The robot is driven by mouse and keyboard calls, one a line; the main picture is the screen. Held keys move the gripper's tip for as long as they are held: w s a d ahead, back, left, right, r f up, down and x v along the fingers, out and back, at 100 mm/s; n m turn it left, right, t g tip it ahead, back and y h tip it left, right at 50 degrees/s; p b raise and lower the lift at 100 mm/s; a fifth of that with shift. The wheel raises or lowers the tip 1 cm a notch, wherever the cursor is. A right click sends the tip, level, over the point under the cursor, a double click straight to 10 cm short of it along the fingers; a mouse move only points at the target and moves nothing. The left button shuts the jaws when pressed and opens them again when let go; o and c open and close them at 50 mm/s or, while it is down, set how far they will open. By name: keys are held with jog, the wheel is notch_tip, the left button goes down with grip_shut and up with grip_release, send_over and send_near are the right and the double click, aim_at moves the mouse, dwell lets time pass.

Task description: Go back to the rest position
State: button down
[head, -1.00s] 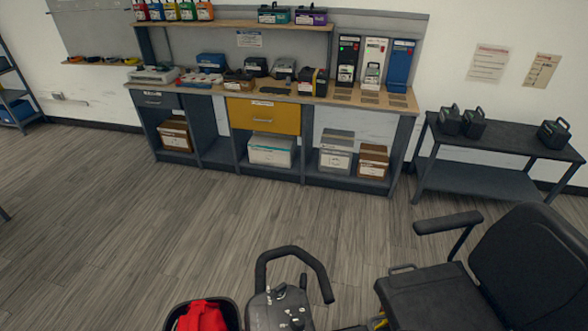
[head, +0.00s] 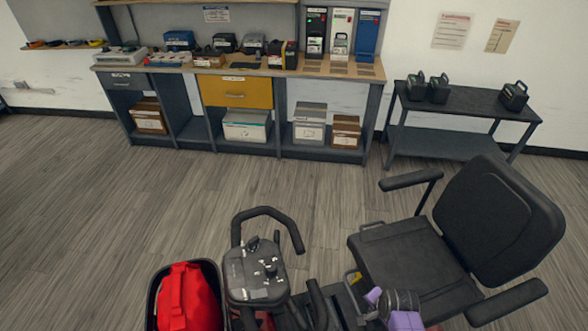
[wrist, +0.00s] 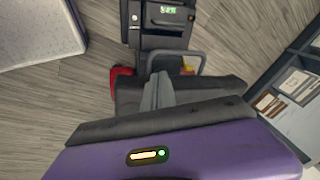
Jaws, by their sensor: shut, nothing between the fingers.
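My gripper (wrist: 158,90) shows in the wrist view as two grey fingers pressed together, with nothing between them. The purple body with a small lit light at the bottom of that view is my own wrist. In the head view, purple and dark parts of my arm show at the bottom, in front of the scooter seat (head: 410,262). The fingertips cannot be made out there. In the wrist view, black equipment with a green display (wrist: 168,10) lies beyond the fingers. Whether the fingers touch anything cannot be told, but they look free.
The scooter's tiller (head: 255,272) and a basket (head: 152,300) with a red bag (head: 188,298) stand close in front. A workbench (head: 290,65) with a yellow drawer (head: 236,92) and a dark side table (head: 455,105) line the wall. The floor between is clear.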

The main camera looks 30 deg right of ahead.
jog(key=w+a+r+n+t+h+b, duration=0.1)
jog(key=a+r+n+t+h, duration=0.2)
jog(key=r, duration=0.5)
jog(key=w+a+r+n+t+b, duration=0.1)
jog(key=w+a+r+n+t, duration=0.1)
jog(key=a+r+n+t, duration=0.45)
jog(key=s+a+r+n+t+y+b, duration=0.1)
jog(key=s+a+r+n+t+b, duration=0.15)
jog(key=s+r, duration=0.55)
jog(key=s+a+r+n+t+b, duration=0.15)
jog(key=s+a+r, duration=0.25)
jog(key=r, duration=0.8)
jog(key=s+a+n+g+y+b, duration=0.1)
jog(key=s+a+n+y, duration=0.2)
jog(key=s, duration=0.3)
jog(key=shift+s+a+y, duration=0.3)
jog(key=shift+a+y, duration=0.1)
